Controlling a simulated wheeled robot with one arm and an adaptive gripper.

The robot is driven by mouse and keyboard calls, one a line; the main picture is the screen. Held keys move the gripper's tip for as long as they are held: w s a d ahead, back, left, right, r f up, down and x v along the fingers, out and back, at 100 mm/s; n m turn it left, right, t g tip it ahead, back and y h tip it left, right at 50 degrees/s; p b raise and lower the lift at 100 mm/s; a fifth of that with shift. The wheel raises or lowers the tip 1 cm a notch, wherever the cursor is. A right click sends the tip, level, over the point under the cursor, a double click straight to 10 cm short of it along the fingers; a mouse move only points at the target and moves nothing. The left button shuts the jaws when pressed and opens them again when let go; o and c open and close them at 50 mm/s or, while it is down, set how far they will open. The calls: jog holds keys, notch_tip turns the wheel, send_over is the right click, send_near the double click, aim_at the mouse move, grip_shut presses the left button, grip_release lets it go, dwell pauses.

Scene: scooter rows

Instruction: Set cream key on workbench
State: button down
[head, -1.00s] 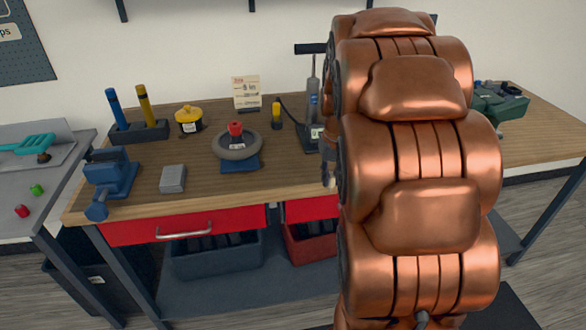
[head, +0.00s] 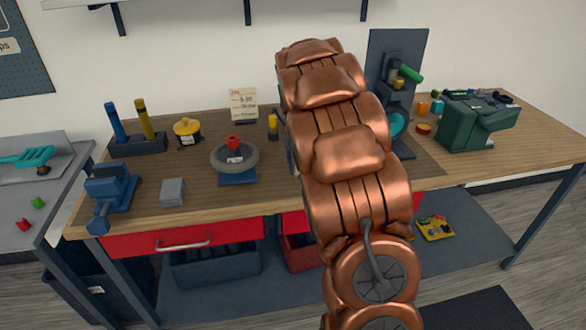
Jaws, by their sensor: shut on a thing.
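The workbench (head: 270,195) has a wooden top and red drawers and runs across the middle of the head view. My copper arm reaches up and over its front edge and covers part of the top right of centre. My gripper does not show; the arm hides that area. I cannot make out the cream key anywhere.
On the bench stand a blue vise (head: 111,196), a grey block (head: 173,191), a grey ring with a red knob (head: 234,156), a yellow pot (head: 187,130), a dark drill-press-like machine (head: 392,95) and a green machine (head: 474,122). Bare wood shows at the right end.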

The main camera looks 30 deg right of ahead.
jog(key=shift+w, duration=0.9)
jog(key=shift+f+p, duration=0.9)
jog(key=shift+f, duration=0.95)
jog(key=shift+f, duration=0.1)
jog(key=c, duration=1.1)
grip_release()
jog(key=r, duration=0.3)
jog(key=r+b, duration=0.1)
jog(key=r, duration=0.3)
jog(key=s+r+b, duration=0.1)
jog(key=r, duration=0.3)
jog(key=shift+a, duration=0.25)
jog(key=shift+s+r+b, duration=0.15)
jog(key=shift+r+b, duration=0.2)
jog(key=shift+r, duration=0.25)
jog(key=shift+a, duration=0.1)
